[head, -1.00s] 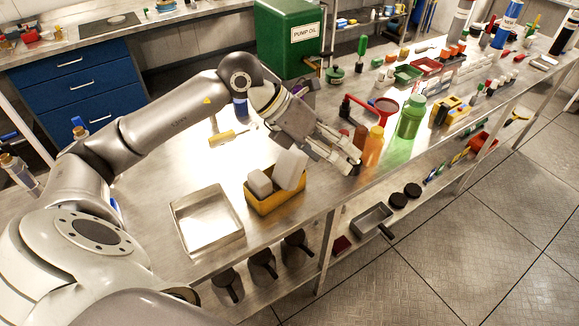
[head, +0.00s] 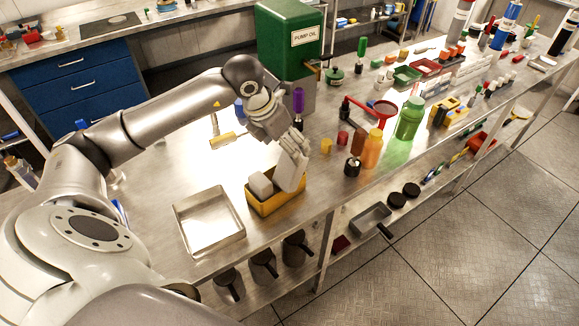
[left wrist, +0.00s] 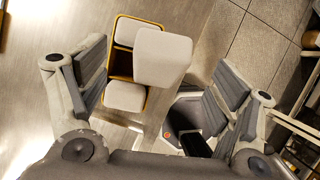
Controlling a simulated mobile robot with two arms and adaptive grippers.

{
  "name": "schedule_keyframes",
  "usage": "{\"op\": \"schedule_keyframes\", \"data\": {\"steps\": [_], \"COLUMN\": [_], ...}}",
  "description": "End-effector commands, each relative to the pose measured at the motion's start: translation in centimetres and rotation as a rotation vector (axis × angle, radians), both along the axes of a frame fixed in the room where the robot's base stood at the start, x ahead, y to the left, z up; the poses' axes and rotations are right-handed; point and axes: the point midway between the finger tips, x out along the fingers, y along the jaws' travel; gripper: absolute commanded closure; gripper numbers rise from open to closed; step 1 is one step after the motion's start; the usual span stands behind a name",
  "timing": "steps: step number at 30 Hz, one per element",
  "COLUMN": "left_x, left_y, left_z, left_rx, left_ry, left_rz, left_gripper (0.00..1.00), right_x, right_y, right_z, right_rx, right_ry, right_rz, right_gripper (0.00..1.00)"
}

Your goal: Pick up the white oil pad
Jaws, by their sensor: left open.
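A yellow box (head: 276,205) on the metal table holds white oil pads. One white pad (head: 291,176) stands tilted and sticks up above the box's right part. Another white pad (head: 261,186) lies lower in the left part. In the left wrist view the raised pad (left wrist: 162,57) is nearest the camera, with lower pads in the box behind it. My left gripper (head: 297,160) is just above the raised pad and partly covers it. In the left wrist view the jaws (left wrist: 155,88) are wide apart, with the pad between them towards the fingertips. My right gripper is out of view.
An empty metal tray (head: 208,222) lies left of the box. An orange bottle (head: 372,149), a green bottle (head: 409,118) and a small black-based jar (head: 353,168) stand to the right. The table's front edge is close to the box.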

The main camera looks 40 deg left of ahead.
Motion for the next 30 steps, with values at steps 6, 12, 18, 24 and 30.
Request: {"op": "schedule_keyframes", "data": {"steps": [6,12,18,24,30], "left_x": [1.4,1.9,1.9,1.9,1.9], "left_y": [-0.8,-0.9,-0.9,-0.8,-0.8], "left_z": [-2.2,-3.5,-3.6,-3.5,-3.5], "left_rx": [-0.003,0.0,-0.001,-0.001,-0.001], "left_ry": [0.005,0.001,0.0,0.0,0.0], "left_rz": [0.001,-0.001,-0.001,-0.001,-0.001], "left_gripper": [0.16,0.16,0.19,0.44,0.58], "right_x": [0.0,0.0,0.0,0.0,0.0], "right_y": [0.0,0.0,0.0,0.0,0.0], "right_z": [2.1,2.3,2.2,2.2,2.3], "right_rx": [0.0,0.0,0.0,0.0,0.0], "right_ry": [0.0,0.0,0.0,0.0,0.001], "right_rz": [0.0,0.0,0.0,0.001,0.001], "right_gripper": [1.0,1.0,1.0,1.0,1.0]}}
